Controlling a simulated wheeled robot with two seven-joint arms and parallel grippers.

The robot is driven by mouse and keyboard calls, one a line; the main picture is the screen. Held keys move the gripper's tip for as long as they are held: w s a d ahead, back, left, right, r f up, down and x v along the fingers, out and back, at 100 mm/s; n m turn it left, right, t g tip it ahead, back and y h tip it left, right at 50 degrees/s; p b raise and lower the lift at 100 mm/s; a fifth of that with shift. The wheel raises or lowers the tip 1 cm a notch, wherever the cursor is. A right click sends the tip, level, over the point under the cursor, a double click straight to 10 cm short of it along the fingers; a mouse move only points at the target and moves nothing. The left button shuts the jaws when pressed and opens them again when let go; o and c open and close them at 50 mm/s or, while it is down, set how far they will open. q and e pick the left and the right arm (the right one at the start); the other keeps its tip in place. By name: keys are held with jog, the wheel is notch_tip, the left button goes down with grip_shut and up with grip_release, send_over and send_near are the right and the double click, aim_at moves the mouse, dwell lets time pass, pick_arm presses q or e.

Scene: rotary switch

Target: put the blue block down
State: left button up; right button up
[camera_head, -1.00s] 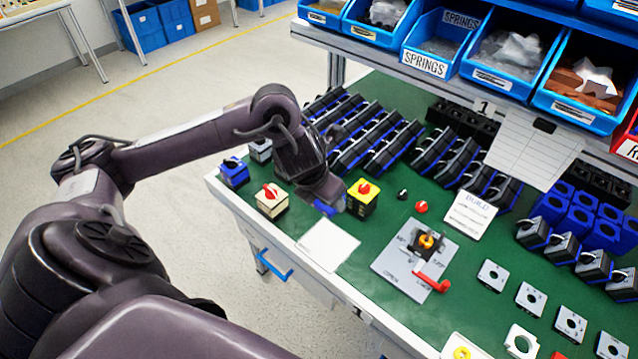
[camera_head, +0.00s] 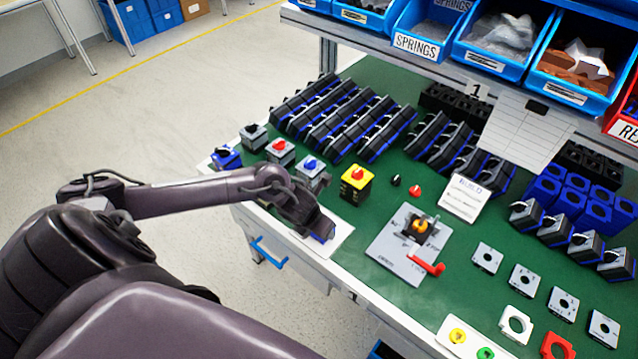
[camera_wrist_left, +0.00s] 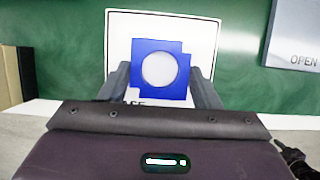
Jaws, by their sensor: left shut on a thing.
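My left gripper (camera_head: 320,226) is shut on the blue block (camera_wrist_left: 141,84), a blue piece with a round opening. In the left wrist view the block sits between the two fingers, over the white card (camera_wrist_left: 205,35) on the green bench top. In the head view, the gripper hides most of the block (camera_head: 326,234) and part of the white card (camera_head: 338,243) near the bench's front edge. I cannot tell whether the block touches the card. My right gripper is not in view.
A yellow box with a red knob (camera_head: 356,183) stands behind the card, with several small switch boxes (camera_head: 280,150) to its left. A grey plate with a red lever (camera_head: 400,258) lies to the right. Blue bins (camera_head: 432,35) hang above the back.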

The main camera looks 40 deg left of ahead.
pick_arm(q)
jog(key=shift+f, duration=0.2)
jog(key=o, duration=1.1)
jog(key=shift+r, duration=0.15)
jog(key=shift+r, duration=0.25)
jog(key=v, duration=1.1)
jog(key=shift+s+r, duration=0.25)
jog(key=shift+r, duration=0.05)
